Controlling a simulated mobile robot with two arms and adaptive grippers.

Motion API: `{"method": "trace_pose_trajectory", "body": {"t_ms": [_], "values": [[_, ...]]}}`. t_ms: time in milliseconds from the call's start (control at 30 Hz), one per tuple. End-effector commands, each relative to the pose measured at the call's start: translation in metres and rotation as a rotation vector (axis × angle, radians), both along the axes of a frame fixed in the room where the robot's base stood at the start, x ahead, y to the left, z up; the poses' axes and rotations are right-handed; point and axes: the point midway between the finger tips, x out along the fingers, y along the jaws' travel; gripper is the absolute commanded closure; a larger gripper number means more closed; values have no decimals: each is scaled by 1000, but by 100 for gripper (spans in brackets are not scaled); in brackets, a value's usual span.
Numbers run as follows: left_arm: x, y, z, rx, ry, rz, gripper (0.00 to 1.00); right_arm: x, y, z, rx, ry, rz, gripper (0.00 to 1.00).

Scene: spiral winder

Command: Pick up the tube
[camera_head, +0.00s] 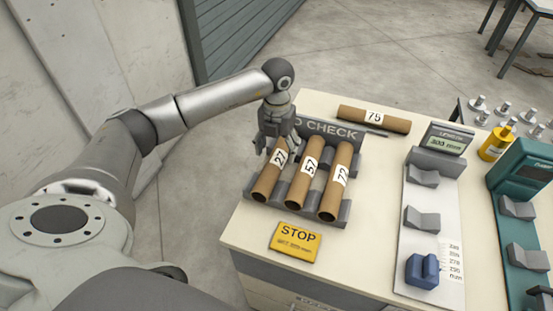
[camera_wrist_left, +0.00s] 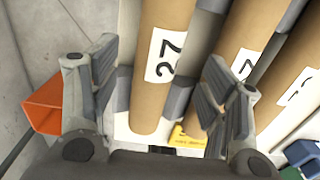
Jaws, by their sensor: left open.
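Three brown cardboard tubes lie side by side in a grey rack (camera_head: 344,213) marked "CHECK": tube 27 (camera_head: 267,182), tube 57 (camera_head: 299,188) and tube 72 (camera_head: 330,199). Another tube, 75 (camera_head: 391,124), lies on the table behind the rack. My left gripper (camera_head: 275,145) is over the back end of tube 27. In the left wrist view, the open fingers (camera_wrist_left: 163,95) stand on either side of tube 27 (camera_wrist_left: 158,100), with space on its left. The right finger is close to the tube 57 side (camera_wrist_left: 222,85). I cannot tell whether it touches. My right gripper is not in view.
A yellow STOP sign (camera_head: 295,242) lies in front of the rack. A white measuring board (camera_head: 428,250) with grey cradles and a blue block (camera_head: 422,271) stands to the right. A teal device (camera_head: 522,178) and yellow bottle (camera_head: 495,142) are further right. An orange object (camera_wrist_left: 45,103) shows at left in the wrist view.

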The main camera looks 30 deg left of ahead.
Motion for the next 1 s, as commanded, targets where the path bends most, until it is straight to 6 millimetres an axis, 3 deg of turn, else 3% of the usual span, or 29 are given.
{"method": "trace_pose_trajectory", "body": {"t_ms": [167,400,700,1000], "values": [[-4,1,-15,0,6,1,31,2,-1,12,-1,-4,1,60],[-5,2,-49,-1,2,0,31,32,-3,25,-1,-50,3,60],[-4,2,-54,-2,0,-1,32,24,-4,23,-3,-38,2,60],[-4,3,-54,-1,0,-1,71,15,-4,23,-4,-23,1,60]]}}
